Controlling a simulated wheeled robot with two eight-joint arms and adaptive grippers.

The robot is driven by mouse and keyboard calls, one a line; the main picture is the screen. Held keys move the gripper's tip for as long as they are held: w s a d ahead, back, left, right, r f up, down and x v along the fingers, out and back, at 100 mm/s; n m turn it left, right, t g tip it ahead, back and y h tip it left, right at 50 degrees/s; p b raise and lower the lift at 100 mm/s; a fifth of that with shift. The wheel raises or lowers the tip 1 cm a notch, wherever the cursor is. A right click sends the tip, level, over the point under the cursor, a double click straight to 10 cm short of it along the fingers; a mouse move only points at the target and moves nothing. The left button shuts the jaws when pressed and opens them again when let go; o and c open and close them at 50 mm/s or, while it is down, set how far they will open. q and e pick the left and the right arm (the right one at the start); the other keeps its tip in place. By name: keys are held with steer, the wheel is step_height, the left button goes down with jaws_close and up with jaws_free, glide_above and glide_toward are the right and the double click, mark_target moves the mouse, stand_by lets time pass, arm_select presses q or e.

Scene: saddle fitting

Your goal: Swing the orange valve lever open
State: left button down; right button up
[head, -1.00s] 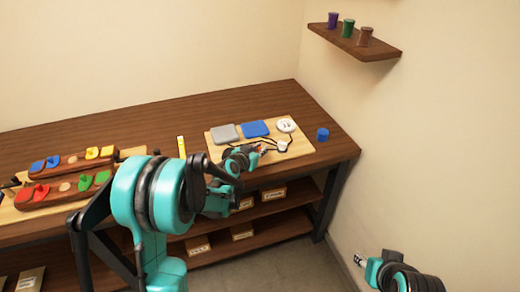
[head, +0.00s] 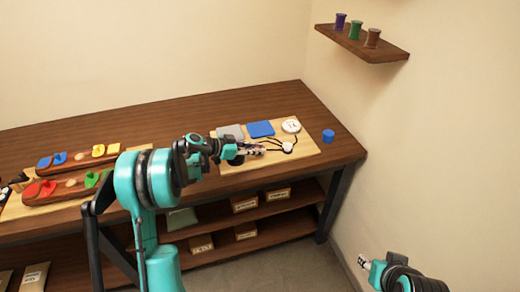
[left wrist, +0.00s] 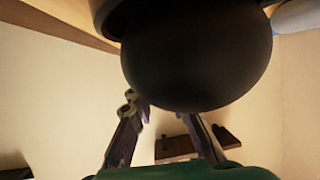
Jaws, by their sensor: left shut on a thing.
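I cannot make out the orange valve lever in either view. My left gripper (head: 259,150) is over the light board (head: 308,150) at the right of the bench, by the black cords. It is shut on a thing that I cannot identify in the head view. In the left wrist view, a large black rounded thing (left wrist: 198,60) fills the upper middle and hides what lies behind it. The two fingers show below it. My right gripper (head: 362,261) is low at the right, away from the bench; its jaws are too small to read.
The board carries a grey pad (head: 231,131), a blue pad (head: 261,129) and a white round piece (head: 291,126). A blue cylinder (head: 328,136) stands right of it. Wooden blocks with coloured pieces (head: 75,158) are at left. A wall shelf (head: 362,43) holds three spools.

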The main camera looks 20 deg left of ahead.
arm_select(q)
steer(key=shift+w+a+m+g+h+p, duration=0.15)
steer(key=shift+a+m+g+h, duration=0.15)
steer(key=shift+m+g, duration=0.45)
steer(key=shift+a+m+g+h+p, duration=0.15)
steer(key=shift+a+m+g+h, duration=0.1)
steer(key=shift+m+g+h, duration=0.35)
steer(key=shift+w+a+m+g+h+p, duration=0.15)
steer(key=shift+a+m+g+h, duration=0.1)
steer(key=shift+m+g, duration=0.55)
steer(key=c, duration=1.5)
jaws_free()
steer(key=shift+o, duration=0.2)
steer(key=shift+a, duration=0.1)
steer(key=v, duration=1.2)
steer(key=shift+w, duration=0.1)
